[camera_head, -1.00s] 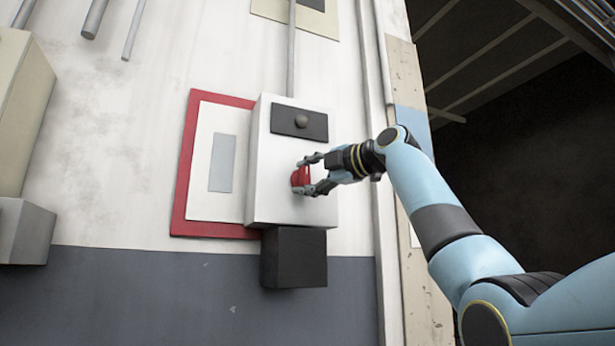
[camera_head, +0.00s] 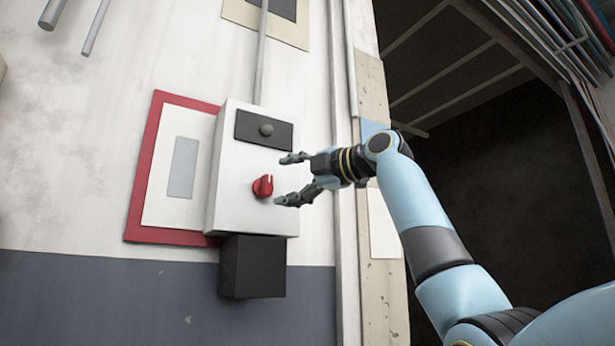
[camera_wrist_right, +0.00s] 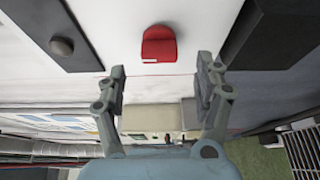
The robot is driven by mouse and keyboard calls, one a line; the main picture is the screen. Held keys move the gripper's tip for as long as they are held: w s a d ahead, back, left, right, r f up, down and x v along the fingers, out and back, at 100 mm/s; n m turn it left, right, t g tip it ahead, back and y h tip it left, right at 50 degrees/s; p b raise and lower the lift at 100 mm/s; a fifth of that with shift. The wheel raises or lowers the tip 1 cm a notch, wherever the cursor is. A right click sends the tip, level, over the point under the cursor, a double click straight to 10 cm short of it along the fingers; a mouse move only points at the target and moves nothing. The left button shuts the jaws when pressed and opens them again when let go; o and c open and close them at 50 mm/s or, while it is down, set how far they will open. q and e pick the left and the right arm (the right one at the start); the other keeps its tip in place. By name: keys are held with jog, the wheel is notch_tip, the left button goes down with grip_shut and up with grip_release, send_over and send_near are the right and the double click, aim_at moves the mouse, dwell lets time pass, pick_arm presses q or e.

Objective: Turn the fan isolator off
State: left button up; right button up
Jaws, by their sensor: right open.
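The fan isolator is a white box (camera_head: 230,195) on the wall with a red rotary knob (camera_head: 263,187) on its front. A dark plate with a round grey button (camera_head: 266,130) sits above the knob. My right gripper (camera_head: 279,179) is open and empty, just to the right of the knob and apart from it. In the right wrist view the red knob (camera_wrist_right: 159,44) stands ahead of and between the open fingers (camera_wrist_right: 162,80), with a small white mark on its edge. My left gripper is not in view.
A red-bordered white panel (camera_head: 132,213) with a grey plate is beside the box. A black box (camera_head: 252,268) is below it and a conduit (camera_head: 262,60) runs up from it. To the right is a door post (camera_head: 372,95) and a dark opening (camera_head: 490,190).

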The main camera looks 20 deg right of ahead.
jog(key=v, duration=0.6)
jog(key=shift+s, duration=0.2)
jog(key=shift+d, duration=0.1)
